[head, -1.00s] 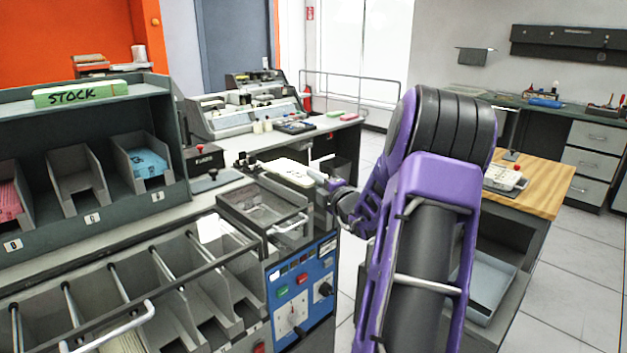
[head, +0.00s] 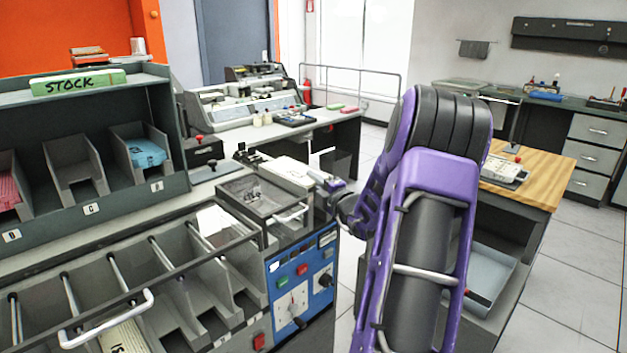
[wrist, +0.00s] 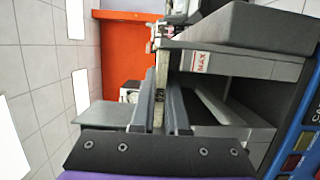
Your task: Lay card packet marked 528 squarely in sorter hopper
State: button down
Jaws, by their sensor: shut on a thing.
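My gripper (head: 322,181) is shut on a pale card packet (head: 291,172), held by its right end and lying about flat. In the wrist view the packet (wrist: 160,75) shows edge-on as a thin tan strip between the dark fingers (wrist: 159,110). The packet is over or beside the far end of the sorter, behind the glass-topped tray with a handle (head: 262,205). In the wrist view a grey walled part with a red MAX label (wrist: 201,62), apparently the hopper, lies close beside the packet. Whether they touch is unclear.
The sorter's pockets with rods and a handle (head: 110,322) fill the front left. A blue control panel (head: 300,275) is below my gripper. A stock rack (head: 95,210) stands left. A wooden-topped table (head: 535,180) at right carries a pale block with a red knob (head: 503,172).

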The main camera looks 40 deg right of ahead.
jog(key=shift+f+b, duration=2.2)
jog(key=shift+f, duration=2.35)
jog(key=c, duration=0.8)
grip_release()
jog(key=shift+c, duration=0.2)
jog(key=s+a+p, duration=0.2)
jog(key=s+a, duration=0.1)
jog(key=s, duration=1.4)
